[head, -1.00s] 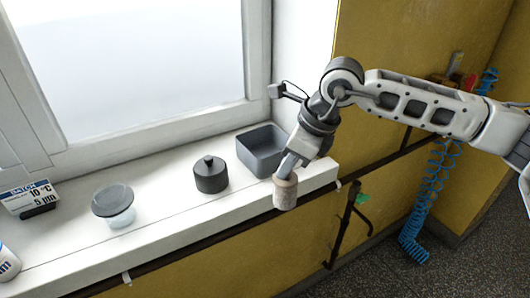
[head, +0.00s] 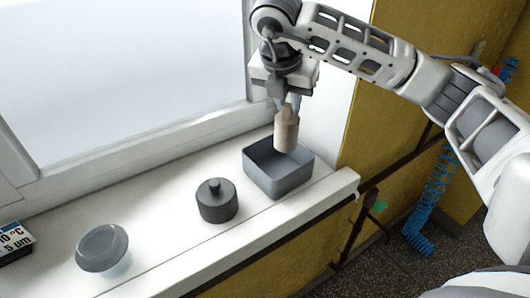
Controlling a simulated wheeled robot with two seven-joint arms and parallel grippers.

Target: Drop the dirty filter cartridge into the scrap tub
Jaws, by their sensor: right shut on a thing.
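The dirty filter cartridge (head: 286,133) is a beige-brown cylinder, hanging upright from my right gripper (head: 288,108). The gripper is shut on its top end. The scrap tub (head: 275,185) is a grey open square box on the white windowsill. The cartridge hangs over the tub's back right part in the picture, its lower end overlapping the tub's opening. I cannot tell exactly how far above the floor of the tub it is. My left gripper is not in view.
A dark lidded pot (head: 217,203) with a knob stands left of the tub. A grey round dish on a clear base (head: 103,248) stands further left.

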